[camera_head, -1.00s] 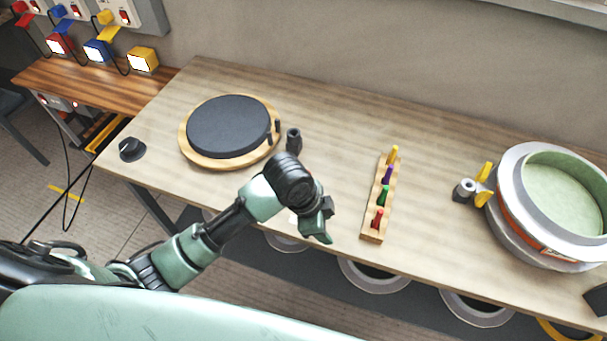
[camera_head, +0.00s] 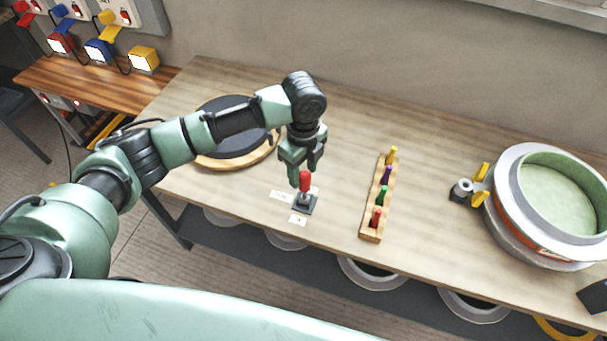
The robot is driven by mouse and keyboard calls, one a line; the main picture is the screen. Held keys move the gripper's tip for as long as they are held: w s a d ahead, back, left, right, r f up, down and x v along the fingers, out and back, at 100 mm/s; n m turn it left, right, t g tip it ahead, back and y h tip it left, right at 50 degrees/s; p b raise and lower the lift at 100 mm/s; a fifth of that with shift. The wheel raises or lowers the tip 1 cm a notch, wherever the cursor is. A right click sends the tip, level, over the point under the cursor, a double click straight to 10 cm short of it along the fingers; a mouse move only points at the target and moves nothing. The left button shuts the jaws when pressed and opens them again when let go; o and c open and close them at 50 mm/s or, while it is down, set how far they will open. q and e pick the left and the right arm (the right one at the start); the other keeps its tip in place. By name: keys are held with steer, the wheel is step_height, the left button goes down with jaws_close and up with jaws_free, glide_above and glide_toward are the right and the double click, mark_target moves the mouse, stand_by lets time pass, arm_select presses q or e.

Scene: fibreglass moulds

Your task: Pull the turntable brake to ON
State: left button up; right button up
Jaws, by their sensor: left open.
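The brake lever has a red handle (camera_head: 306,181) standing up from a small dark base (camera_head: 306,204) at the table's front edge. Two white labels lie by it, one to its left (camera_head: 281,196) and one in front (camera_head: 298,220); their text is too small to read. My left gripper (camera_head: 303,172) points down right over the red handle, its open fingers close to the handle's top. I cannot tell whether they touch it. The turntable (camera_head: 211,160), a dark disc on a round wooden base, is partly hidden behind my left arm. My right gripper is not in view.
A wooden rack (camera_head: 370,236) with several coloured pegs stands right of the lever. A grey clamp (camera_head: 463,188) with yellow handles and a large round mould (camera_head: 508,215) are further right. The table (camera_head: 335,130) behind the lever is clear.

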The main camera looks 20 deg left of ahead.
mark_target(305, 188)
arm_select(q)
steer(key=shift+f, duration=1.45)
jaws_close()
stand_by(0.3)
